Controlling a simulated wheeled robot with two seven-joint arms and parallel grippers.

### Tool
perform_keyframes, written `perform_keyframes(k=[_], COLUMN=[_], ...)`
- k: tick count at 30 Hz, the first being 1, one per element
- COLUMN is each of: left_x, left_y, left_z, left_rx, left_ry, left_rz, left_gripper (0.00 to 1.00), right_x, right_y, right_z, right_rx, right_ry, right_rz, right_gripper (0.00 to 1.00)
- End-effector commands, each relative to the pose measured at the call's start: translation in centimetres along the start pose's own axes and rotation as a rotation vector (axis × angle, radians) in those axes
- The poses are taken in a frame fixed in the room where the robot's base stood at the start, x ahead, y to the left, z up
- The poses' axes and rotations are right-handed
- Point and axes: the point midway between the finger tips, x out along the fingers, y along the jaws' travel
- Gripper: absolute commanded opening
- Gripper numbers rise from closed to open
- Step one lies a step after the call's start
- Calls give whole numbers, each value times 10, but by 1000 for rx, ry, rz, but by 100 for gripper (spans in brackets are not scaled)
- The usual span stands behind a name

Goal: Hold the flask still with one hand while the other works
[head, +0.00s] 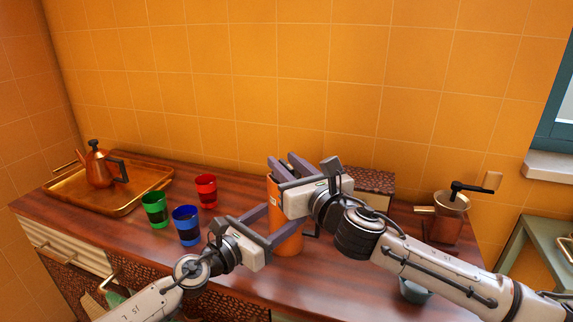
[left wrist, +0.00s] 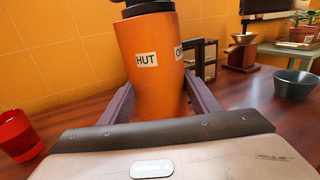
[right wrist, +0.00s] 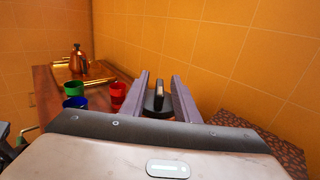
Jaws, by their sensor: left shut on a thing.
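The orange flask (head: 287,243) stands upright on the wooden counter. In the left wrist view, the flask (left wrist: 152,60) has a black lid (left wrist: 148,7) and white labels, one reading "HUT" and another partly seen at its right. My left gripper (head: 277,223) is shut on the flask's body, with a finger on each side. My right gripper (head: 282,162) is at the top of the flask, fingers apart. In the right wrist view, the lid (right wrist: 157,101) with its upright black tab shows between the open fingers. The head view hides the lid behind my right gripper.
Red (head: 206,191), green (head: 155,210) and blue (head: 186,226) cups stand left of the flask. A copper kettle (head: 98,168) sits on a brass tray (head: 115,208). A grinder (head: 447,222) and a dark bowl (head: 415,293) are at the right. An orange tiled wall rises behind.

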Motion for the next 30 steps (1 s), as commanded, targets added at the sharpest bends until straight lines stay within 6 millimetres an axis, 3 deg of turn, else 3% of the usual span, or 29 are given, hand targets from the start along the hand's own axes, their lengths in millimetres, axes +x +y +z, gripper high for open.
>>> perform_keyframes(k=[1,5,17,30], left_x=[0,0,0,0], left_y=[0,0,0,0], left_z=[-1,-1,-1,-1], left_rx=[0,0,0,1], left_ry=[1,1,1,1], left_rz=[0,0,0,-1], left_gripper=[5,5,5,5], right_x=[0,0,0,1], right_y=[0,0,2,3], right_z=[0,0,-1,-2], right_rx=[0,0,1,3], right_ry=[0,0,2,4], right_rz=[0,0,-41,-364], right_gripper=[21,0,0,0])
